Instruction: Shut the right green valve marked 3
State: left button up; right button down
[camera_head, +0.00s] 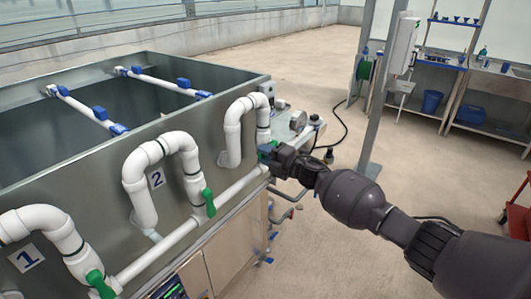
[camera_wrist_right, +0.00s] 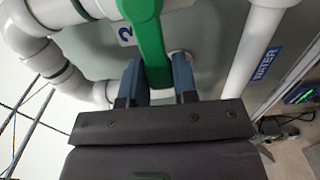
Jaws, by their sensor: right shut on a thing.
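The right green valve (camera_head: 265,149) sits on the white pipe at the far right end of the tank's front; its number is not visible. My right gripper (camera_head: 272,152) reaches it from the right and covers most of it. In the right wrist view the green handle (camera_wrist_right: 152,50) stands between the two blue-grey fingers of my right gripper (camera_wrist_right: 158,80), which is shut on it. The handle's exact angle to the pipe is hard to tell. My left gripper is not in view.
Green valves marked 2 (camera_head: 208,202) and 1 (camera_head: 97,284) stand along the same white pipe (camera_head: 180,234). The grey tank (camera_head: 100,150) rises behind. A gauge (camera_head: 298,121) is close behind my right gripper. A grey post (camera_head: 382,90) stands farther back; open floor lies to the right.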

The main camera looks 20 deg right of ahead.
dwell(0.5)
jog(key=c, duration=0.9)
grip_release()
jog(key=v, duration=1)
jog(key=shift+s+d, duration=0.25)
jog(key=shift+s, duration=0.05)
